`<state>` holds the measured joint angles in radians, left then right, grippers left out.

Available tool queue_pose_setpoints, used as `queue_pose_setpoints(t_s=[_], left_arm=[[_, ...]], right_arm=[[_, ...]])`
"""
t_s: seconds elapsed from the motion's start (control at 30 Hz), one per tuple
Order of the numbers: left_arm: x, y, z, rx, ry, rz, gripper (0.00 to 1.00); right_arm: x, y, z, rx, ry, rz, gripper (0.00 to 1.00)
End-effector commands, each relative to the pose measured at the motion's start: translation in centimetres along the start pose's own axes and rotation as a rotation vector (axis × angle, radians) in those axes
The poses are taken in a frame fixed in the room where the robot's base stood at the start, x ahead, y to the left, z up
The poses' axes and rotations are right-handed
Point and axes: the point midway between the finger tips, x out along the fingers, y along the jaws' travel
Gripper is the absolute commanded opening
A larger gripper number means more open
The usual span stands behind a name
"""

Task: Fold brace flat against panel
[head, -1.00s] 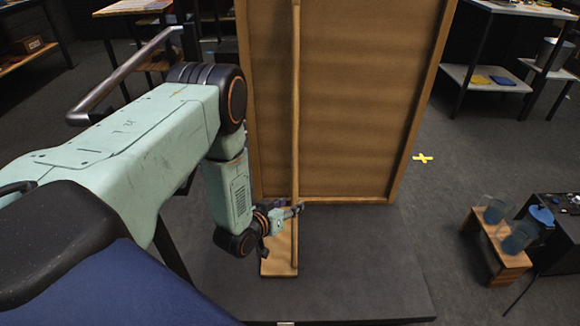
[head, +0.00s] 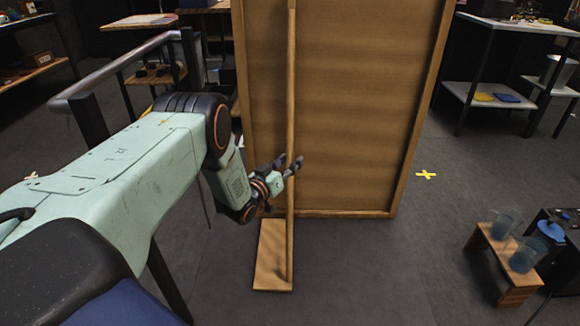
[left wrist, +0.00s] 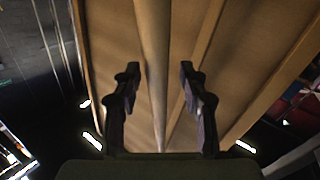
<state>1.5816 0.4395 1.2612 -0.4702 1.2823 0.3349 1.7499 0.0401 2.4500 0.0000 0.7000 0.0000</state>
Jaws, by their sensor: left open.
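The panel (head: 350,110) is a tall brown board with a wooden frame, standing upright in the head view. The brace (head: 290,110) is a long wooden pole running down in front of it to a flat wooden foot board (head: 270,258) on the floor. My left gripper (head: 290,164) is open at the brace, well above the foot board. In the left wrist view, the brace (left wrist: 153,60) passes between the two open fingers (left wrist: 158,78), with gaps showing on both sides. The panel (left wrist: 193,25) lies behind it there. My right gripper is not in view.
A small wooden stand with blue-tinted cups (head: 507,262) is at the lower right, beside a dark table (head: 562,240). Shelving (head: 490,60) stands at the back right. A yellow cross (head: 426,175) marks the floor. The floor right of the foot board is clear.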

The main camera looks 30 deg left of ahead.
Motion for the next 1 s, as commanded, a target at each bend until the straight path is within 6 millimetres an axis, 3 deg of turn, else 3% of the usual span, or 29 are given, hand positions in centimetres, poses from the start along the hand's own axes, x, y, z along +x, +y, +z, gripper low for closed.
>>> queue_pose_setpoints(t_s=[0.3,0.8,1.0], left_arm=[[0.37,0.23,-0.05,-0.001,0.000,0.000,0.42],[0.36,0.27,0.00,-0.001,0.000,0.000,0.00],[0.35,0.26,0.01,-0.001,0.000,-0.001,0.00]], right_arm=[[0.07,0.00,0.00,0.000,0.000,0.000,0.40],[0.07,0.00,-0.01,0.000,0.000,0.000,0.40],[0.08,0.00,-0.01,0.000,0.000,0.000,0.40]])
